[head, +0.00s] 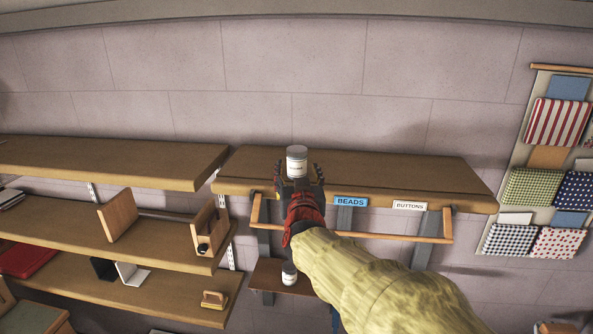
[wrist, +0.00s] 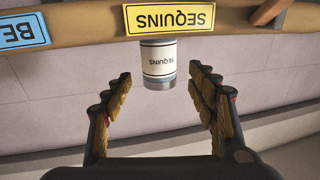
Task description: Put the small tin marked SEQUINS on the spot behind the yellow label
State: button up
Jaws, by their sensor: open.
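The small tin (head: 297,160) is white with a grey lid and stands upright on the upper right shelf. In the wrist view, which is upside down, the tin (wrist: 158,62) reads SEQUINS and stands directly behind the yellow label (wrist: 170,19), also marked SEQUINS, on the shelf's front edge. My gripper (head: 300,174) is in front of the tin. In the wrist view my gripper (wrist: 160,76) is open, its fingers apart on either side of the tin with gaps showing and nothing held. The yellow label is hidden behind my gripper in the head view.
A blue BEADS label (head: 350,202) and a white BUTTONS label (head: 409,206) sit right along the shelf (head: 400,172), which is otherwise clear. A wooden rail (head: 385,236) runs below its front. Another small jar (head: 289,273) stands on a lower ledge (head: 265,277).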

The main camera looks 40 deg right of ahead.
jog(key=shift+s+a+f, duration=0.1)
jog(key=shift+s, duration=0.05)
jog(key=s+a+f+n+g+y, duration=0.15)
jog(key=a+f+y, duration=0.25)
jog(key=a, duration=0.6)
jog(key=s+a+f+n+y, duration=0.1)
jog(key=a+f+n+y, duration=0.3)
jog(key=a, duration=0.5)
jog(key=s+a+f+n+g+y, duration=0.1)
jog(key=s+a+f+g, duration=0.2)
jog(key=s, duration=0.6)
jog(key=s+a+f+n+g+y, duration=0.1)
jog(key=s+a+f+g, duration=0.3)
jog(key=s, duration=0.6)
notch_tip(320, 180, down, 3)
jog(key=a+y, duration=0.1)
jog(key=a, duration=0.1)
jog(key=shift+a, duration=0.4)
jog(key=shift+s, duration=0.1)
